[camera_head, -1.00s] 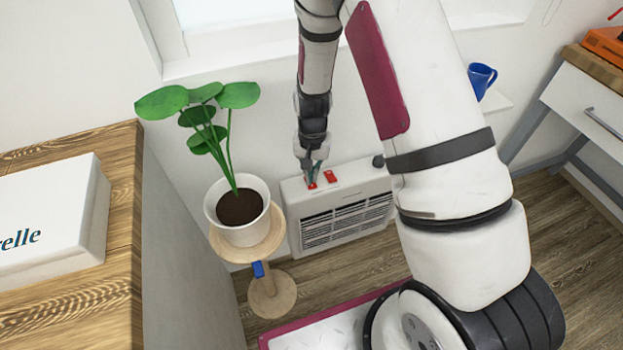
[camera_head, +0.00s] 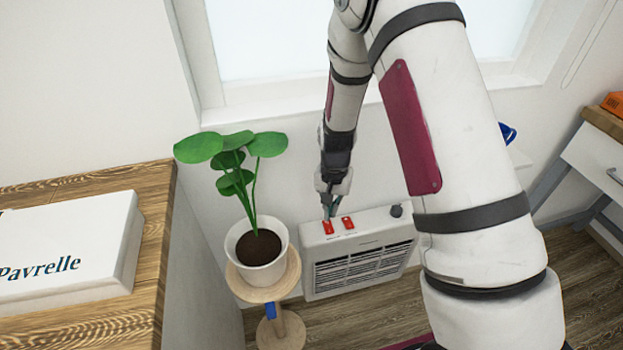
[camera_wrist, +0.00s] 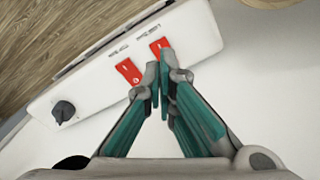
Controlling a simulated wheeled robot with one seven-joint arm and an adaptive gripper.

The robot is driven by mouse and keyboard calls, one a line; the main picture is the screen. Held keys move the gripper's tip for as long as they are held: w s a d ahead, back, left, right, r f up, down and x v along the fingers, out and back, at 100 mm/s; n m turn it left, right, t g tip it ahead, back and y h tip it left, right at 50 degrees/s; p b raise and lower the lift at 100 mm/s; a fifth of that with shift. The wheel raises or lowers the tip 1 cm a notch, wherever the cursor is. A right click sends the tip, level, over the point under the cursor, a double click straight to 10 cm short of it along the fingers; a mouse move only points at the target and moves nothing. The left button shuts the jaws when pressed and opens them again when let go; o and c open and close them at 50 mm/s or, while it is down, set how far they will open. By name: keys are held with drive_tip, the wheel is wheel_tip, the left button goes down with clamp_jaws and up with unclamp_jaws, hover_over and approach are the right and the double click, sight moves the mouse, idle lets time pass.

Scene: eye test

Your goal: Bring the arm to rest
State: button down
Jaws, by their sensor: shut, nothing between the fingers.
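My arm reaches down from the top of the head view toward a white heater. My gripper (camera_head: 328,208) is at the heater's top, close by the left of two red switches. In the wrist view my gripper (camera_wrist: 160,88) has its green-padded fingers together with nothing between them. The fingertips are near the two red switches there; whether they touch the panel I cannot tell.
The white heater (camera_head: 360,270) has a dark knob (camera_head: 397,211). A potted plant (camera_head: 257,277) on a round wooden stand (camera_head: 290,270) is just left of it. A white box (camera_head: 70,250) lies on a wooden top (camera_head: 150,240). A blue mug (camera_head: 507,133) shows behind my arm.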

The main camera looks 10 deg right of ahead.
drive_tip(key=s+r+n+t+p, duration=0.1)
drive_tip(key=s+r+p, duration=0.3)
drive_tip(key=r, duration=1)
drive_tip(key=s+r+n+t+p, duration=0.15)
drive_tip(key=s+r, duration=0.35)
drive_tip(key=r, duration=0.9)
drive_tip(key=s+r+n+t+p, duration=0.1)
drive_tip(key=s+r+p, duration=0.1)
drive_tip(key=s+r, duration=0.6)
drive_tip(key=s+r+n+p, duration=0.2)
drive_tip(key=s+r, duration=0.7)
drive_tip(key=s, duration=0.6)
drive_tip(key=shift+d+t+p, duration=0.15)
drive_tip(key=shift+t+p, duration=0.2)
drive_tip(key=shift+p, duration=0.35)
drive_tip(key=shift+n, duration=0.25)
